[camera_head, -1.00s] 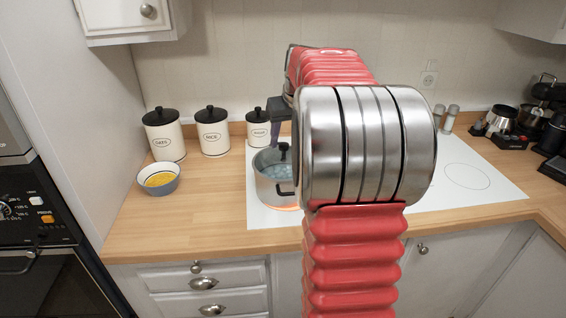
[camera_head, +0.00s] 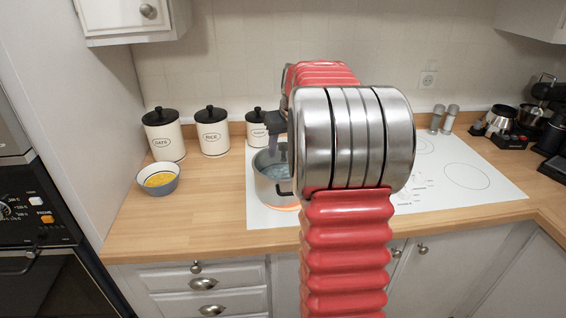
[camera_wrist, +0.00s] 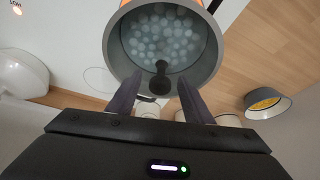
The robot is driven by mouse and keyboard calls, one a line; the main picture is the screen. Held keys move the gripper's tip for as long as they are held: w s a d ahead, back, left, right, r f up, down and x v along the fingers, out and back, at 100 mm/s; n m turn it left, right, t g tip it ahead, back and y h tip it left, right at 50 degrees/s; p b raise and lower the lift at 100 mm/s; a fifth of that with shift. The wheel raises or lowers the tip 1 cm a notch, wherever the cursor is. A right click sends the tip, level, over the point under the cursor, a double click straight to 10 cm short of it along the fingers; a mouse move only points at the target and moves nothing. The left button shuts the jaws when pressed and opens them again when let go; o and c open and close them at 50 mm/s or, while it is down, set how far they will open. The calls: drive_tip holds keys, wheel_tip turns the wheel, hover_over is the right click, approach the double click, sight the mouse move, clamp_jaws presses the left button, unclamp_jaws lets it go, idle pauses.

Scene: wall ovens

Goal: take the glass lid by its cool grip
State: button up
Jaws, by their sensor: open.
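A steel pot (camera_head: 268,192) stands on the white hob in the head view, with the glass lid (camera_head: 263,160) on it. In the wrist view the glass lid (camera_wrist: 165,35) shows bubbles beneath it, and its black grip (camera_wrist: 160,82) stands up toward me. My gripper (camera_wrist: 159,88) is open, and its two dark fingers lie to either side of the grip in the picture. I cannot tell how much height separates them. In the head view my gripper (camera_head: 276,125) is above the lid and hides the grip.
An orange glow shows under the pot on the hob (camera_head: 480,195). Three labelled canisters (camera_head: 212,132) stand along the wall at the left. A bowl with yellow contents (camera_head: 158,179) sits on the wooden worktop. Shakers and a coffee maker (camera_head: 502,122) are at the right.

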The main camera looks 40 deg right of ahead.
idle(0.3)
clamp_jaws()
idle(0.4)
